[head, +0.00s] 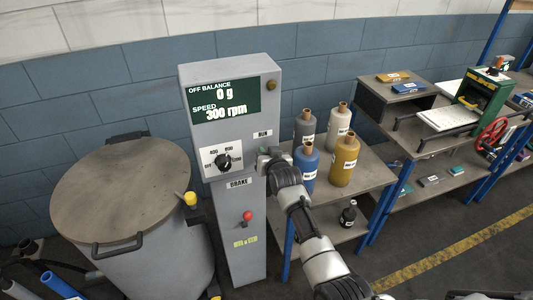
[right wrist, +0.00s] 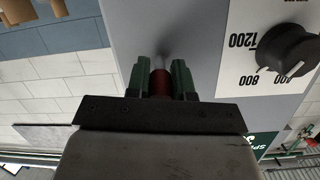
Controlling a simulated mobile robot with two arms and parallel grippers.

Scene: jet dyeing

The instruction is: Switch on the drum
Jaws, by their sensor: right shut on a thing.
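The drum (head: 125,200) is a big grey vessel with a flat closed lid and a dark handle, at the left of the head view. Beside it stands a grey control column (head: 230,72). Its display (head: 226,103) reads off balance 0 g and speed 300 rpm. A black speed dial (head: 223,161) sits below; it also shows in the right wrist view (right wrist: 287,47). My right gripper (head: 263,160) is at the panel under the RUN label (head: 263,134). Its green fingers are shut on a red switch knob (right wrist: 160,84) on a metal stem. My left gripper is out of view.
A brake lever (head: 247,215) with a red knob is lower on the column. Several cones of yarn, including a blue one (head: 306,168) and a yellow one (head: 343,160), stand on a table right beside my arm. Shelving is farther right. A yellow stripe (head: 455,248) marks open floor.

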